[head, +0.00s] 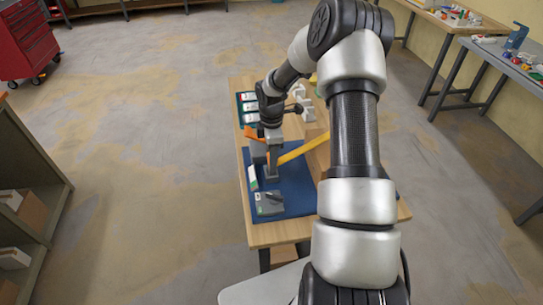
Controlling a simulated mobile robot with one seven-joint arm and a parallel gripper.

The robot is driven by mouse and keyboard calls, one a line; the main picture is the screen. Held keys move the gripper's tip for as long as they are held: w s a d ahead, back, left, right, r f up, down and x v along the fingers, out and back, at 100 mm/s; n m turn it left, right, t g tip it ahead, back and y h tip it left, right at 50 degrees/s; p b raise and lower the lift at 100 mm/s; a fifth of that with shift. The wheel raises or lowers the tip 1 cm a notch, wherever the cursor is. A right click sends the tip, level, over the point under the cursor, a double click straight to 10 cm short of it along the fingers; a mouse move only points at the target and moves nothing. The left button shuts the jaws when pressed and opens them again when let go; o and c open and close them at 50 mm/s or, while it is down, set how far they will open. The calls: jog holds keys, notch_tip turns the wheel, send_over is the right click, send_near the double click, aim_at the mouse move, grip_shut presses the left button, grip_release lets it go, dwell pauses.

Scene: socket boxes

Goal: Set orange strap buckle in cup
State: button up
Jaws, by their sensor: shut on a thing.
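My gripper (272,164) points down over the blue mat on the wooden table, small in the head view. A grey block-like thing (258,153), possibly the cup, stands just left of the gripper. I cannot tell its opening, nor whether the gripper touches it.
The blue mat (296,196) carries a grey box (268,203) at the front and a white-and-green box (253,178) at the left. Several red-and-white boxes (249,107) lie on a green mat at the back. My arm hides the table's right side.

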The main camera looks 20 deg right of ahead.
jog(key=shift+f+b, duration=0.65)
jog(key=shift+f, duration=0.4)
dwell(0.6)
jog(key=o, duration=1.2)
jog(key=shift+o, duration=0.2)
notch_tip(320, 180, up, 18)
jog(key=shift+f, duration=0.25)
